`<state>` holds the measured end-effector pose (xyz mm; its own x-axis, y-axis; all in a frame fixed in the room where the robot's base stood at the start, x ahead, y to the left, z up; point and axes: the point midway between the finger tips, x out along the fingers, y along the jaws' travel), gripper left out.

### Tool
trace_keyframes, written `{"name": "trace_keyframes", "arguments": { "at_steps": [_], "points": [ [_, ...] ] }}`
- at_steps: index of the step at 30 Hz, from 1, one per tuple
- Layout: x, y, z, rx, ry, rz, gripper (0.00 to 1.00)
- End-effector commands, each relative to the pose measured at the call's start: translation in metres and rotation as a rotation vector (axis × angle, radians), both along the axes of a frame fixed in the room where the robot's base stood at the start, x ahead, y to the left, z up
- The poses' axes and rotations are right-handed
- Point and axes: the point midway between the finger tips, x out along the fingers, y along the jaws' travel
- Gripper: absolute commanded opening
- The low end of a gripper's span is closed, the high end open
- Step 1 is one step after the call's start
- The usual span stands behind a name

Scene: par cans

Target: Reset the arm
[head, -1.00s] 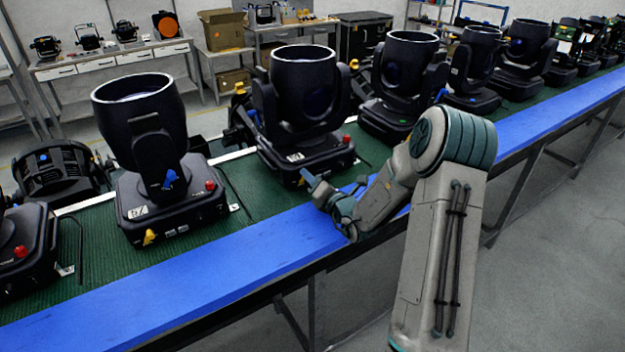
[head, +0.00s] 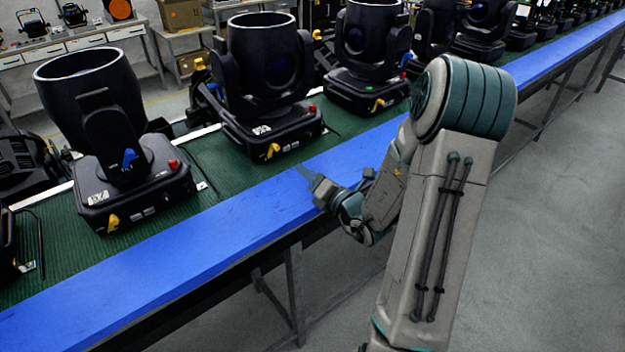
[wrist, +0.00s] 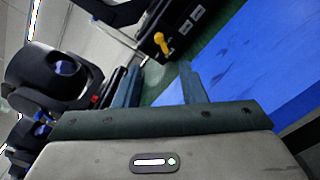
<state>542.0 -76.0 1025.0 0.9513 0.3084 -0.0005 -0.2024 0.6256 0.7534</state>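My arm is bent in front of the line, and my gripper (head: 308,180) hangs over the blue edge strip (head: 225,238), to the right of and in front of a black par can light (head: 268,85). In the wrist view, my gripper (wrist: 158,82) shows two blue-grey fingers standing apart with nothing between them. A yellow knob (wrist: 161,44) on a black light base shows beyond the fingers, apart from them.
Several black lights stand on the green belt (head: 200,150); one (head: 95,120) is at the left and another (head: 368,60) is behind my gripper. Grey workbenches (head: 90,38) stand at the back. The grey floor (head: 560,230) at the right is clear.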

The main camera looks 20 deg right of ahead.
Motion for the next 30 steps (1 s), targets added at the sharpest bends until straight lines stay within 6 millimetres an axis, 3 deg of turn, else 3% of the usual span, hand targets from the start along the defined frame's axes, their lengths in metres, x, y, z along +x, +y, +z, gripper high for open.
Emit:
{"name": "trace_keyframes", "arguments": {
  "at_steps": [5,20,23,26,30],
  "points": [
    [-0.01,-0.003,0.0,0.0,0.001,-0.001,0.37],
    [-0.011,0.001,0.002,-0.014,-0.005,0.016,0.37],
    [-0.014,0.021,0.011,-0.083,-0.026,0.097,0.37],
    [-0.026,0.057,0.024,-0.221,-0.07,0.253,0.37],
    [-0.058,0.114,0.039,-0.488,-0.168,0.533,0.37]
  ]
}}
